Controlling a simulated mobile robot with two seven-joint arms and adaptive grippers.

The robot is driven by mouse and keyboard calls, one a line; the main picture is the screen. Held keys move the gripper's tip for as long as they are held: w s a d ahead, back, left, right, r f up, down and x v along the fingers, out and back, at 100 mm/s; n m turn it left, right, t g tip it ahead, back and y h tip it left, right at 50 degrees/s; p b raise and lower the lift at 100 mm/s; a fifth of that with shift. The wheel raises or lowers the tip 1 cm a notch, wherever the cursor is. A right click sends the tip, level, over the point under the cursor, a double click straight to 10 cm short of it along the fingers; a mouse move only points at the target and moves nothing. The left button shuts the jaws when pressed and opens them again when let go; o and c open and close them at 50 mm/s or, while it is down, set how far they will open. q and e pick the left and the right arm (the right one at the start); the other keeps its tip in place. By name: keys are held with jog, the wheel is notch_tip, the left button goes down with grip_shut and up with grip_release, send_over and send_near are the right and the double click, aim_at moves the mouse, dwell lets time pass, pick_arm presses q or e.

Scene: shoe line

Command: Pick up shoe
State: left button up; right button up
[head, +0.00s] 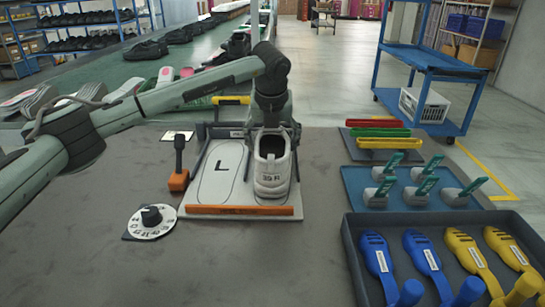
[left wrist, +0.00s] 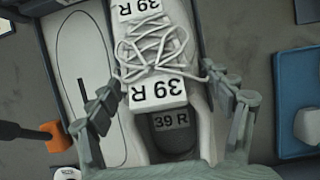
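A white shoe (head: 272,178) marked 39 R sits upright on the right half of a light board (head: 240,209), its heel toward me. In the left wrist view the shoe (left wrist: 157,90) shows white laces, 39 R labels and a dark insole. My left gripper (head: 271,120) is above and behind the shoe's opening. In the left wrist view its fingers (left wrist: 166,105) are spread, one on each side of the shoe; whether they touch it I cannot tell. The left half of the board has an empty outline marked L (head: 219,168). My right gripper is in neither view.
An orange-based tool (head: 179,180) and a round dial (head: 150,221) stand left of the board. To the right are a blue tray of teal-handled tools (head: 349,190) and a dark tray (head: 350,245) of blue and yellow items.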

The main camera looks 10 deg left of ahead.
pick_arm(q)
jog(key=c, duration=0.7)
jog(key=shift+r, duration=0.1)
jog(key=shift+c, duration=0.3)
jog(key=shift+r, duration=0.1)
